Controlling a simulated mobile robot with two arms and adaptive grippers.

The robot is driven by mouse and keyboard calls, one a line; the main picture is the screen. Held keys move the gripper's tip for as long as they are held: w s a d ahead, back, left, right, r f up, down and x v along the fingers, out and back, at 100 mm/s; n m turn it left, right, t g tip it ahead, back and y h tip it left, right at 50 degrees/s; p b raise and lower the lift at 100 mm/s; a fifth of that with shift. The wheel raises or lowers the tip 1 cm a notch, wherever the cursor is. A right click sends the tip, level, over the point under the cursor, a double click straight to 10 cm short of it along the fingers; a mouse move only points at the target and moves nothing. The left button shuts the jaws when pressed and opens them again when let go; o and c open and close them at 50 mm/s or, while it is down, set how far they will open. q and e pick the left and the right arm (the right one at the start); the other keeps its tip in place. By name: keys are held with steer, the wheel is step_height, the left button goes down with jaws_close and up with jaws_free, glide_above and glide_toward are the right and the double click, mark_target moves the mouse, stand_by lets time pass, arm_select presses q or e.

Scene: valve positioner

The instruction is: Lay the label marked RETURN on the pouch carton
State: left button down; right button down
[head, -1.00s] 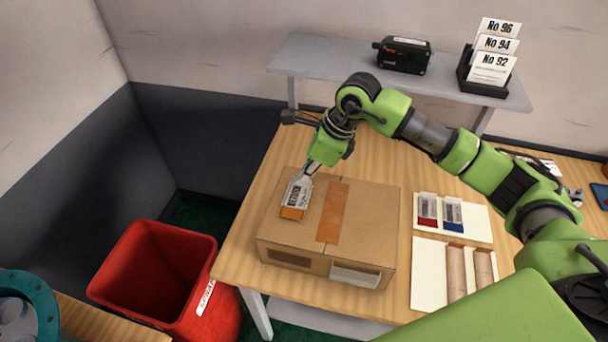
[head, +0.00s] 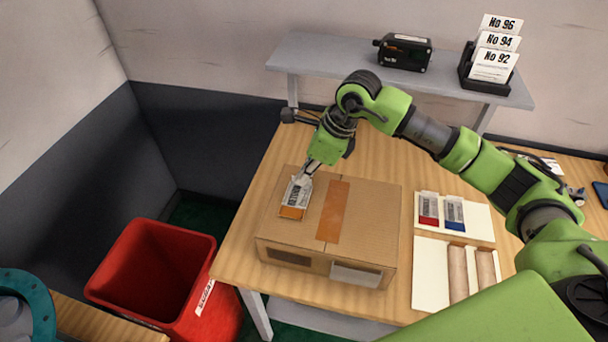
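The cardboard carton (head: 368,222) stands closed on the wooden table, with a brown tape strip (head: 333,212) down its top. A white label with an orange end (head: 293,211) is at the left part of the carton's top; its print is too small to read. My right gripper (head: 305,177) is over the label's far end, with its fingertips at the label. The fingers look close together on it, but I cannot tell whether they grip it or whether the label lies flat on the carton. My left gripper is not in view.
Right of the carton, a white tray holds a red label (head: 428,209) and a blue label (head: 454,211). Another tray (head: 430,275) holds brown rolls. A red bin (head: 205,262) stands left of the table. A shelf (head: 340,68) behind holds a black device (head: 404,53) and numbered cards (head: 494,66).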

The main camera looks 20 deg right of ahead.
steer(key=shift+f+b, duration=0.2)
steer(key=shift+b, duration=0.15)
stand_by(0.3)
steer(key=c, duration=2.2)
jaws_free()
